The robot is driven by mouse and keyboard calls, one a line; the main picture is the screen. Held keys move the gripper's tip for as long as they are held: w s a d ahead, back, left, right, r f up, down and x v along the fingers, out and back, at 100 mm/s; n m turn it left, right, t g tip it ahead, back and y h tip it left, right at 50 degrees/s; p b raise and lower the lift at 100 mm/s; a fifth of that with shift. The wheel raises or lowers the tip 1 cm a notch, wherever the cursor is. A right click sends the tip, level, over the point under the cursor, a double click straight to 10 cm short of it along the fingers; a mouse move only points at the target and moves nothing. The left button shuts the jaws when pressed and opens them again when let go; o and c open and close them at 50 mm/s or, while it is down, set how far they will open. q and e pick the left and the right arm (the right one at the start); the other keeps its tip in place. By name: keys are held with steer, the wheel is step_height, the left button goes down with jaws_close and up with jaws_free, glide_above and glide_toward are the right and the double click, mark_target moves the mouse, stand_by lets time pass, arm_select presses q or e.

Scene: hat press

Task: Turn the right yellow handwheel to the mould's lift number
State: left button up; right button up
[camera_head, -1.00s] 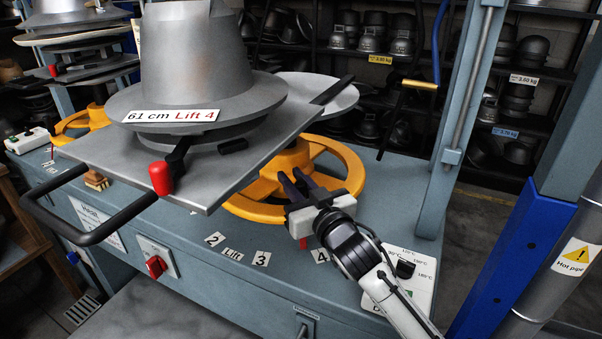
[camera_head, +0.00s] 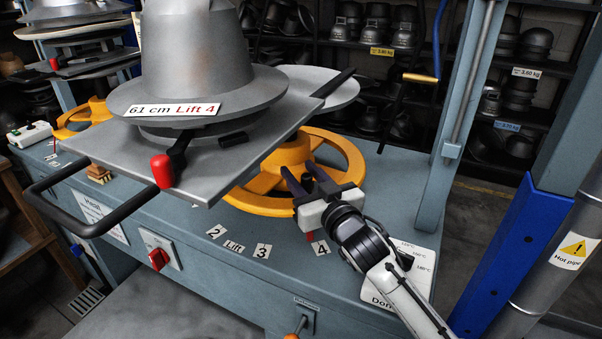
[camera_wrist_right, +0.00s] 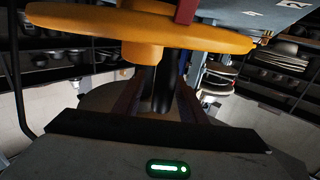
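The right yellow handwheel (camera_head: 350,150) lies flat above the blue-grey bench, partly hidden by the tilted plate. A red pointer (camera_head: 310,237) shows below my right gripper, just left of and behind the number 4 label (camera_head: 320,248). The grey mould (camera_head: 200,50) carries a label (camera_head: 172,110) reading "61 cm Lift 4". My right gripper (camera_head: 299,174) reaches over the wheel's near rim, its dark fingers apart near the hub. In the right wrist view the wheel (camera_wrist_right: 130,28) shows with a black shaft (camera_wrist_right: 158,90) between the fingers; contact is unclear. My left gripper is out of view.
The metal plate (camera_head: 110,160) with a black handle overhangs the wheel at left. A blue-grey upright (camera_head: 450,150) stands at right, near a hot pipe (camera_head: 545,265). Another yellow handwheel (camera_head: 75,118) is far left.

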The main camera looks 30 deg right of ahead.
steer(key=shift+s, duration=0.1)
steer(key=s, duration=0.9)
steer(key=shift+s+a+b, duration=0.15)
steer(key=shift+a+b, duration=0.05)
steer(key=shift+b, duration=0.1)
steer(key=shift+s, duration=0.4)
steer(key=shift+c, duration=0.5)
